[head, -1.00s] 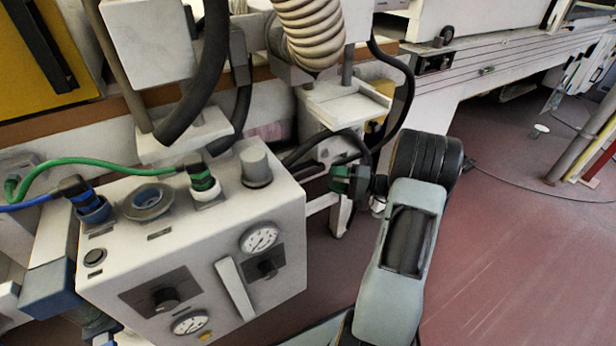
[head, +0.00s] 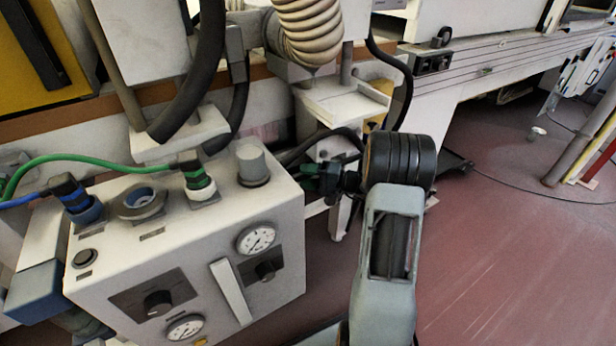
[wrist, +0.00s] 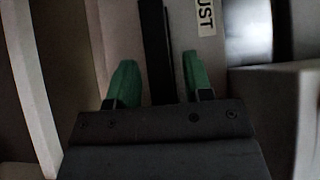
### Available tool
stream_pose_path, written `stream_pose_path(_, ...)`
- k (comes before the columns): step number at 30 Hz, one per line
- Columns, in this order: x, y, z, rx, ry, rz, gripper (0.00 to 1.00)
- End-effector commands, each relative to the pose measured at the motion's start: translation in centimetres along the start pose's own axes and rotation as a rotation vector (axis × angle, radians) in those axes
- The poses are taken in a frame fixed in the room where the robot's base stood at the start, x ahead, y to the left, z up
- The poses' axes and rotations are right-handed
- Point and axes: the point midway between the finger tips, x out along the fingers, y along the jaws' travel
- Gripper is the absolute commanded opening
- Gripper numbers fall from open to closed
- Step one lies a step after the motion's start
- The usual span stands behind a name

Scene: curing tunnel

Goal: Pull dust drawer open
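In the wrist view, the pale front of the dust drawer (wrist: 182,60) fills the middle, with a label reading "UST" at its top; the rest of the label is cut off. A dark upright bar (wrist: 155,45), apparently its handle, stands between the green fingertips of my gripper (wrist: 158,78). The fingers are apart, one on each side of the bar, with gaps visible. In the head view my gripper (head: 322,180) points left, beside the right side of the white control box. The drawer front cannot be made out there.
The white control box (head: 110,280) with gauges, knobs and green and blue hoses stands left of my gripper. A ribbed hose (head: 308,30) and a white bracket (head: 340,105) are above and behind it.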

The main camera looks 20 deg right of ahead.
Motion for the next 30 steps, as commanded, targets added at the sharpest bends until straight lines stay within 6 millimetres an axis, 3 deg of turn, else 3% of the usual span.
stream_pose_path(14, -0.02, 0.01, 0.01, 0.000, 0.000, 0.000, 0.00)
stream_pose_path(30, -0.91, 0.08, 0.75, 0.002, 0.000, 0.000, 0.00)
